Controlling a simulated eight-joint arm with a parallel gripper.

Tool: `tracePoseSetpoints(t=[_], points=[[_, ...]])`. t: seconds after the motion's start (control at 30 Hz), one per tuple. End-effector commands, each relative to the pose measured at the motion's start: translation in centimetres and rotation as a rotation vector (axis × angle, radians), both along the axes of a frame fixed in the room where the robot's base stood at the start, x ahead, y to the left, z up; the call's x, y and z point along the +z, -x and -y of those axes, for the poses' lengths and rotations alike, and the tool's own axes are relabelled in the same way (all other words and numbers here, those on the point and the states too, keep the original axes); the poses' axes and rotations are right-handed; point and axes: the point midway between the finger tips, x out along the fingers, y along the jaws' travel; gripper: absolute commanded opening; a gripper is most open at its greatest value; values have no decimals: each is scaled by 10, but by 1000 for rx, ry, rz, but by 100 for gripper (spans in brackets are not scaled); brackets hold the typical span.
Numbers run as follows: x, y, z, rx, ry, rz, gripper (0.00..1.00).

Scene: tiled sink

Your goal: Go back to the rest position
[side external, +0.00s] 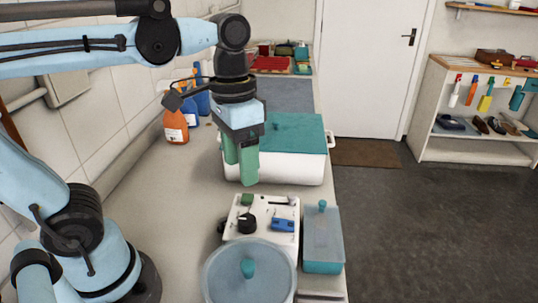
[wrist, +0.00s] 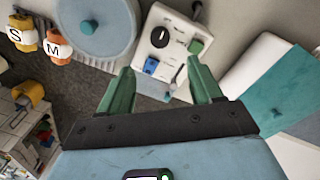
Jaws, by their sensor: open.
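My gripper (side external: 242,160) hangs from the arm above the counter, its green fingers pointing down, in front of a white container with a teal lid (side external: 290,133). In the wrist view my gripper (wrist: 160,88) shows its two green fingers apart, with nothing between them. A white panel (side external: 262,218) with a black knob, a green block and a blue block lies on the counter below and nearer the camera; the panel (wrist: 163,38) also shows beyond the fingertips in the wrist view.
An orange bottle (side external: 175,122) and blue bottles stand by the tiled wall. The counter left of the panel (side external: 170,200) is clear.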

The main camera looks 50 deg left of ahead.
Motion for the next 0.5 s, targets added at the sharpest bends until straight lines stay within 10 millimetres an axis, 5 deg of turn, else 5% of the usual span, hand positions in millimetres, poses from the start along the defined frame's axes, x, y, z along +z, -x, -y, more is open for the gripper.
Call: tracePoseSetpoints(t=[0.17,0.5], points=[[-13,-5,-7,31,2,84,65],[-59,-30,-45,175,-2,544,65]])
